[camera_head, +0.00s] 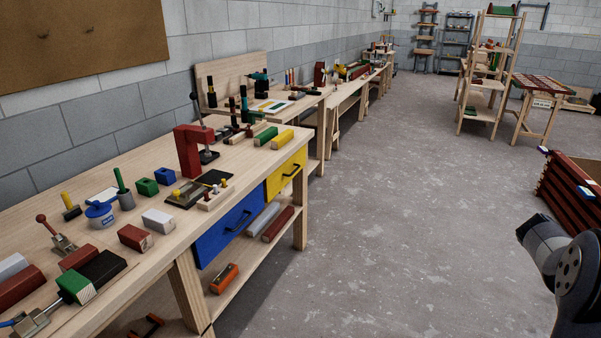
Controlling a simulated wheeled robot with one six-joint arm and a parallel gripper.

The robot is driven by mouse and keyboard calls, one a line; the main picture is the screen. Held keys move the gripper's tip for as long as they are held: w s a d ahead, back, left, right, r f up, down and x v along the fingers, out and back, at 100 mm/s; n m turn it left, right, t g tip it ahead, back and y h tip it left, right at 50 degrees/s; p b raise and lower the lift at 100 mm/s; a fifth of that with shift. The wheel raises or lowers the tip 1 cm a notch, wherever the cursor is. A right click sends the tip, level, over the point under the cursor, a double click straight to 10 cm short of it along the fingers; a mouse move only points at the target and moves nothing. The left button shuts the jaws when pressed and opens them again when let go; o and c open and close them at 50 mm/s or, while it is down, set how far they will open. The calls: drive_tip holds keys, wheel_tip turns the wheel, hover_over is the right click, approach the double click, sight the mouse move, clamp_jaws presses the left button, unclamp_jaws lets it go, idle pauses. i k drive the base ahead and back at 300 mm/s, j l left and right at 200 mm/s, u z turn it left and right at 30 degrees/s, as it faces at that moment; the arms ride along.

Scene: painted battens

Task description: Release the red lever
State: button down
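A lever with a dark red knob and red grip (46,226) stands tilted up to the left on a small metal clamp base (65,245), on the near left part of the wooden workbench (110,258). Whether the clamp holds anything is too small to tell. Part of my arm shows at the right edge, over the floor and far from the lever. My gripper is not in view.
Around the lever are a blue-and-white tub (99,213), a yellow-topped brush (70,207), a dark red block (79,258) and a green-ended block (76,287). A red press (188,150) stands farther back. The concrete floor (400,220) is clear; stacked red battens (565,195) stand right.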

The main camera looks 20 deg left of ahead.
sight(40, 219)
drive_tip(key=u, duration=4.2)
drive_tip(key=i+l, duration=0.15)
drive_tip(key=l, duration=0.25)
drive_tip(key=i+l, duration=0.1)
drive_tip(key=l, duration=0.3)
drive_tip(key=i+l, duration=0.15)
drive_tip(key=l, duration=0.25)
drive_tip(key=i+l, duration=0.1)
drive_tip(key=l, duration=0.3)
drive_tip(key=i+l, duration=0.15)
drive_tip(key=l, duration=0.25)
drive_tip(key=i+l, duration=0.1)
drive_tip(key=l, duration=0.3)
drive_tip(key=i+l, duration=0.15)
drive_tip(key=l, duration=0.25)
